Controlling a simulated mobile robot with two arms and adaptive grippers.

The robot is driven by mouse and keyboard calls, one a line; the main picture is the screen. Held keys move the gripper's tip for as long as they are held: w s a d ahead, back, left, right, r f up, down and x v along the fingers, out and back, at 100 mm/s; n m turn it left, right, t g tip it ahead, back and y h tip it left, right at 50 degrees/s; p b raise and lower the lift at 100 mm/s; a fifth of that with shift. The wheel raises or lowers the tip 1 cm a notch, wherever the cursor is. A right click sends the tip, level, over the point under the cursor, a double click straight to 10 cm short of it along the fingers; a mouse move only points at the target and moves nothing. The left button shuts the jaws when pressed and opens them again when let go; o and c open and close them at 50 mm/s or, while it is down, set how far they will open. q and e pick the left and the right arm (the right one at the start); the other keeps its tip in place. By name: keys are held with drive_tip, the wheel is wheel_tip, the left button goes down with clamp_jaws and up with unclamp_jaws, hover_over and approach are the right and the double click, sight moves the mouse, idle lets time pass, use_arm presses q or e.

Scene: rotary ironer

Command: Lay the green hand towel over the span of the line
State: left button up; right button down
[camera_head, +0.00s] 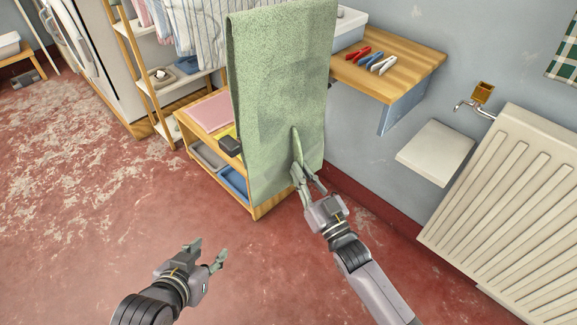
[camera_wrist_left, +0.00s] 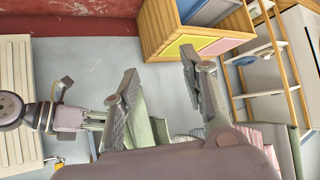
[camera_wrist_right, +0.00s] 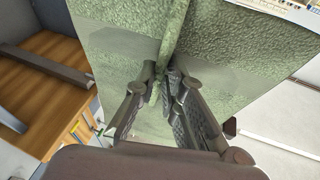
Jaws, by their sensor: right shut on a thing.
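The green hand towel (camera_head: 275,90) hangs as a tall, speckled sheet in the middle of the head view; its top edge runs near the picture's top. The line itself cannot be made out behind it. My right gripper (camera_head: 299,165) is shut on a pinched fold of the towel, low on its front right side; the fold shows between the fingers in the right wrist view (camera_wrist_right: 165,75). My left gripper (camera_head: 207,254) is open and empty, in front of the towel and to its lower left, apart from it. Its spread fingers show in the left wrist view (camera_wrist_left: 160,85).
A wooden shelf (camera_head: 438,62) with red, blue and white clothespins (camera_head: 370,58) is on the wall at right. A white radiator (camera_head: 510,190) stands at far right. A low wooden cabinet (camera_head: 185,122) stands behind the towel. Striped cloth (camera_head: 200,35) hangs at left.

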use_arm(q)
drive_tip(key=s+a+f+g+y+p, duration=0.1)
drive_tip(key=s+a+f+g+p, duration=0.15)
drive_tip(key=s, duration=0.25)
drive_tip(key=s+a+f+g+y+p, duration=0.1)
drive_tip(key=s+f+g, duration=0.1)
drive_tip(key=s+g, duration=0.3)
drive_tip(key=s+f+p, duration=0.3)
drive_tip(key=f+p, duration=0.1)
drive_tip(key=f, duration=0.7)
drive_tip(key=s+f+p, duration=0.3)
drive_tip(key=f+p, duration=0.2)
drive_tip(key=f, duration=0.7)
drive_tip(key=s+a+f+g+p, duration=0.1)
drive_tip(key=s+f+p, duration=0.15)
drive_tip(key=s, duration=0.35)
drive_tip(key=s+a+f+p, duration=0.1)
drive_tip(key=s+a+f, duration=0.15)
drive_tip(key=s, duration=0.45)
drive_tip(key=r+p, duration=0.1)
drive_tip(key=p, duration=0.1)
drive_tip(key=r+p, duration=0.1)
drive_tip(key=r, duration=0.1)
drive_tip(key=r+p, duration=0.2)
drive_tip(key=shift+s+d+p, duration=0.2)
drive_tip(key=shift+d+p, duration=0.05)
drive_tip(key=shift+p, duration=0.05)
idle(0.6)
